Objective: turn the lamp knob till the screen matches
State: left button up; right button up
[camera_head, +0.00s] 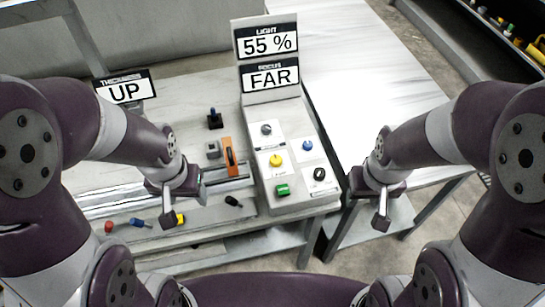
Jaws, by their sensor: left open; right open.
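A sloped console (268,175) stands on the bench at centre. Its upright screen (266,42) reads "LIGHT 55 %". A second screen (270,77) below it reads "FOCUS FAR". The console carries a grey knob (266,129), a yellow knob (275,160), a blue knob (307,145), a black ring-like knob (319,174) and a green block (282,190). Their labels are too small to read, so I cannot tell which is the lamp knob. My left gripper (169,219) is open, left of the console. My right gripper (381,218) is open, right of it. Both are apart from the knobs.
A sign (125,87) reads "THICKNESS UP" at left. An orange piece (230,157), a black joystick-like part (215,119) and metal rails lie left of the console. Small coloured tools lie at the bench front. A pale table (370,70) at right is bare.

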aim_at(276, 160)
jog(key=i+l+u, duration=0.1)
jog(key=u, duration=0.3)
jog(key=l+u, duration=0.2)
jog(key=u, duration=0.15)
jog(key=i+l+u, duration=0.1)
jog(key=u, duration=0.3)
jog(key=l+u, duration=0.4)
jog(key=j, duration=0.05)
